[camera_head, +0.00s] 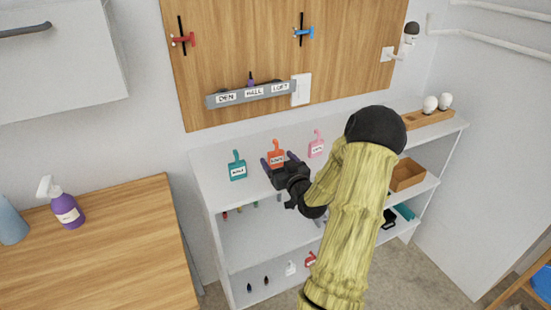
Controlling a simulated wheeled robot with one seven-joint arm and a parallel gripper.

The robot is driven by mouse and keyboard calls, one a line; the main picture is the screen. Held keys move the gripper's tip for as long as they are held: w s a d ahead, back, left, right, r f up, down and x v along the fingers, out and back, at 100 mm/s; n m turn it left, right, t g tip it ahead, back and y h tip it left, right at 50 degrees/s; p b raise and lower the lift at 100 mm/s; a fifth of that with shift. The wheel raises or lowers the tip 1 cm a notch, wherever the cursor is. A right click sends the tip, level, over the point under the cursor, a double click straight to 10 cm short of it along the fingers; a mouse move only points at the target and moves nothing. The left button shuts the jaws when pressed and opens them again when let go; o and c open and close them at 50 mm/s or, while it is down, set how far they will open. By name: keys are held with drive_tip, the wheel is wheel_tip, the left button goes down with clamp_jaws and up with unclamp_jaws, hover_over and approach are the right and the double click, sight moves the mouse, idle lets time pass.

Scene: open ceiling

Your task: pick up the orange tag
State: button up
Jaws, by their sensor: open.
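The orange tag (276,148) lies on the white top of the shelf unit, with a white label on its face and a hooked end pointing up in the picture. My gripper (273,167) is open, its two fingers at the lower part of the tag in the picture, partly covering it. I cannot tell whether the fingers touch the tag or are above it. A teal tag (237,171) lies to the left and a pink tag (316,149) to the right on the same surface.
The white shelf unit (215,191) holds small items below. A grey labelled rail (273,97) is on the wooden wall board above. A wooden table (125,240) with a purple spray bottle (66,208) stands left. A wooden holder with white bulbs (427,120) sits at the right end.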

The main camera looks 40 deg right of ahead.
drive_tip(key=shift+x, duration=1.25)
drive_tip(key=c, duration=1)
